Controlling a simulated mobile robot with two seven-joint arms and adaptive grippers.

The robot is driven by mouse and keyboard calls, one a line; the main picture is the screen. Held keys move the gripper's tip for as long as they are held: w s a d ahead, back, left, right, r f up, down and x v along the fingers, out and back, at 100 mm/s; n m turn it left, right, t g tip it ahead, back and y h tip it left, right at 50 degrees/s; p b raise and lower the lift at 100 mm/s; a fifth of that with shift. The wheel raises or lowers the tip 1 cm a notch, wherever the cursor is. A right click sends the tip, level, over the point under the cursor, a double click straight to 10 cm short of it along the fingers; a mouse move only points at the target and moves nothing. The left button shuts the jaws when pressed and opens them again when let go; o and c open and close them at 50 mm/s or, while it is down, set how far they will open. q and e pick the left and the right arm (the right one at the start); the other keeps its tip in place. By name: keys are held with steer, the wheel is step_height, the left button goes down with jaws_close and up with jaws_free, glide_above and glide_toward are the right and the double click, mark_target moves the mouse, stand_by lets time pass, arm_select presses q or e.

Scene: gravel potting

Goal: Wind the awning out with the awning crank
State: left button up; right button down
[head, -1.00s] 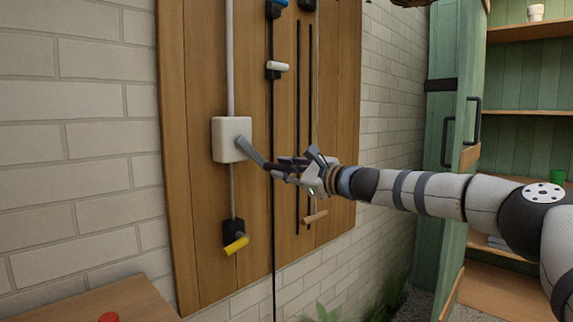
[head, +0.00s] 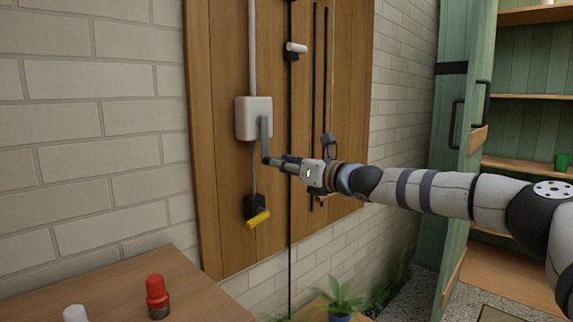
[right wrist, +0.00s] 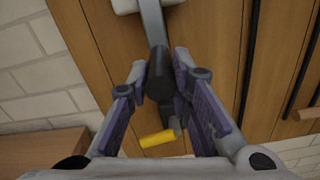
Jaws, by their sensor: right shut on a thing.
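The awning crank is a white box (head: 254,118) on the wooden wall panel with a grey crank arm (head: 265,138) that hangs almost straight down. In the right wrist view the arm ends in a dark round handle (right wrist: 158,62). My right gripper (head: 275,161) is shut on this handle, reaching in from the right. In the wrist view its two purple-padded fingers stand on either side of the handle. A grey rod (head: 252,45) runs up from the box. The awning itself is not visible. My left gripper is not in view.
Below the box is a black fitting with a yellow handle (head: 258,219). To the right a black rod carries a white handle (head: 296,48). A wooden table (head: 200,290) holds a red-topped bottle (head: 156,297). A green cabinet (head: 465,150) stands at right.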

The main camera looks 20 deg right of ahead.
steer(key=shift+s+a+r+m, duration=0.2)
steer(key=shift+a+m, duration=0.3)
steer(key=c, duration=1.4)
jaws_free()
steer(key=shift+c, duration=0.2)
steer(key=shift+w, duration=0.1)
steer(key=shift+s+d+f, duration=0.1)
steer(key=shift+s+f, duration=0.05)
steer(key=shift+s, duration=0.1)
steer(key=v, duration=1.1)
steer(key=shift+s, duration=0.25)
